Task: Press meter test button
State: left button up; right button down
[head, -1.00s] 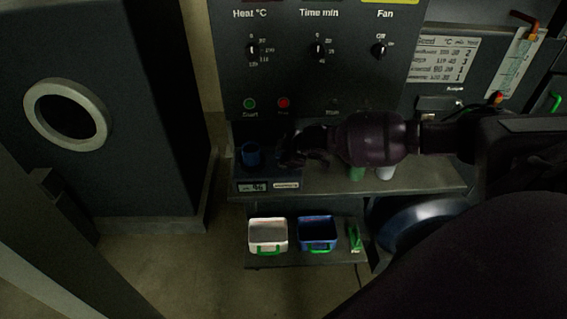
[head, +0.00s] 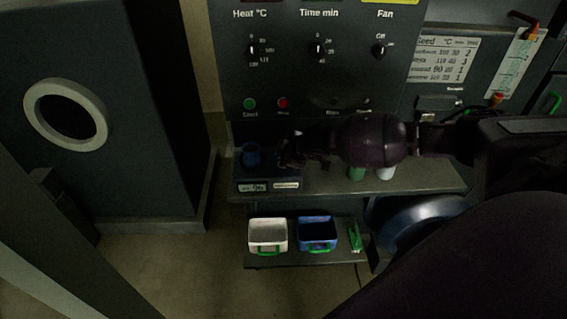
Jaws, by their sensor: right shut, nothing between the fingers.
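The meter (head: 268,186) is a dark box with a small lit display and a pale label on its front, standing on the shelf below the control panel. A blue cup (head: 251,155) sits on its left part. My right gripper (head: 284,161) reaches in from the right and is over the right part of the meter's top, just right of the cup. It is shut with nothing in it. The test button cannot be made out; the dark gripper may cover it. Whether the fingertips touch the meter cannot be told. My left gripper is not in view.
The control panel (head: 300,75) with knobs and green and red buttons rises behind. A green container (head: 356,173) and a white one (head: 386,172) stand right of the gripper. White (head: 267,249) and blue (head: 317,248) bins sit on a lower shelf.

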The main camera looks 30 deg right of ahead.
jog(key=shift+f, duration=0.25)
jog(key=shift+f, duration=0.5)
dwell(1.0)
jog(key=shift+r, duration=0.15)
jog(key=shift+r+p, duration=0.7)
jog(key=shift+p, duration=0.1)
jog(key=shift+r, duration=0.15)
notch_tip(320, 180, up, 2)
jog(key=p, duration=0.2)
jog(key=shift+r+p, duration=0.2)
jog(key=shift+p, duration=0.1)
notch_tip(320, 180, up, 2)
jog(key=p, duration=0.3)
jog(key=shift+r, duration=0.25)
